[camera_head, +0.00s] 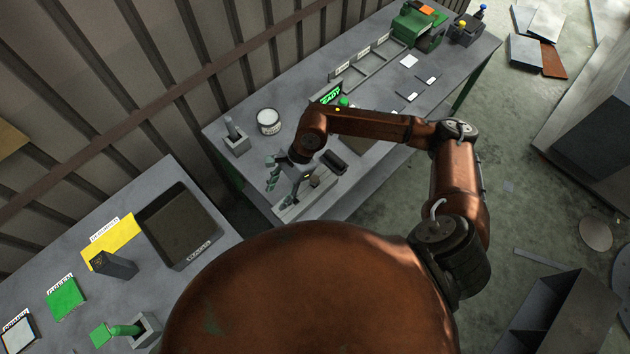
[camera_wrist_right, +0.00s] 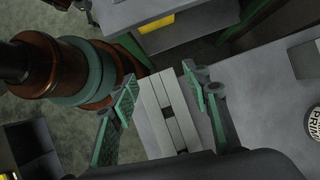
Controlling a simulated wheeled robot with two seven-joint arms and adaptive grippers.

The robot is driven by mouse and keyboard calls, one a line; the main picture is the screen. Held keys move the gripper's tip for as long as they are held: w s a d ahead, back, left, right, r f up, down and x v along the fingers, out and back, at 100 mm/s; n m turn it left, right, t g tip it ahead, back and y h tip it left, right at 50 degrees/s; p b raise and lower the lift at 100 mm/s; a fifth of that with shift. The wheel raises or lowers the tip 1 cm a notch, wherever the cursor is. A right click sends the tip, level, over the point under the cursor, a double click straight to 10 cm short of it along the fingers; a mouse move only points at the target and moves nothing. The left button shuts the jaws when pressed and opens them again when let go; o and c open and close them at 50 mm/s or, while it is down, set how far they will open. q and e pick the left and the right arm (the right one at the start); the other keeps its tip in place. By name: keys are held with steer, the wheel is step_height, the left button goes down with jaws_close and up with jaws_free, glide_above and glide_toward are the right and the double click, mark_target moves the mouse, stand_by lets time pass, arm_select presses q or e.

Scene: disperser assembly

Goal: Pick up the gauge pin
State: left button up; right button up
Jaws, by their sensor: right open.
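A grey pin (camera_head: 233,128) stands upright in a square grey block (camera_head: 236,146) at the left end of the far workbench. It may be the gauge pin; no label on it can be read. My right gripper (camera_head: 283,191) is open and empty, to the right of and nearer than that block. In the right wrist view its green-padded fingers (camera_wrist_right: 162,95) stand apart above a pale grey grooved fixture (camera_wrist_right: 165,112), which also shows in the head view (camera_head: 290,212). No pin is visible between the fingers. My left gripper is out of view.
A white labelled can (camera_head: 268,122) stands beside the pin block. A green-lit display (camera_head: 330,95) is behind my right arm. A near table holds a dark tray (camera_head: 150,212), a yellow mat (camera_head: 122,232), and a green pin (camera_head: 126,330) in a holder.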

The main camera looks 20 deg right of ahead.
mark_target(315, 179)
steer(key=w+d+h, duration=0.1)
steer(key=d+h, duration=0.1)
steer(key=d, duration=0.2)
steer(key=w+d+f+h, duration=0.1)
steer(key=d, duration=0.4)
steer(key=w+d+n+h, duration=0.1)
steer(key=w+d+h, duration=0.1)
steer(key=d, duration=0.2)
steer(key=shift+d+f+t+h, duration=0.15)
steer(key=shift+f+t+h, duration=0.15)
steer(key=shift+f, duration=0.05)
steer(key=shift+d+f, duration=0.2)
steer(key=shift+f, duration=0.1)
steer(key=shift+f+p, duration=0.35)
steer(key=shift+f, duration=0.5)
steer(key=f, duration=0.1)
steer(key=f+p, duration=0.1)
steer(key=f, duration=0.2)
steer(key=shift+s+a+f+p, duration=0.15)
steer(key=shift+s+p, duration=0.15)
steer(key=shift+p, duration=0.05)
steer(key=shift+f, duration=0.5)
jaws_close()
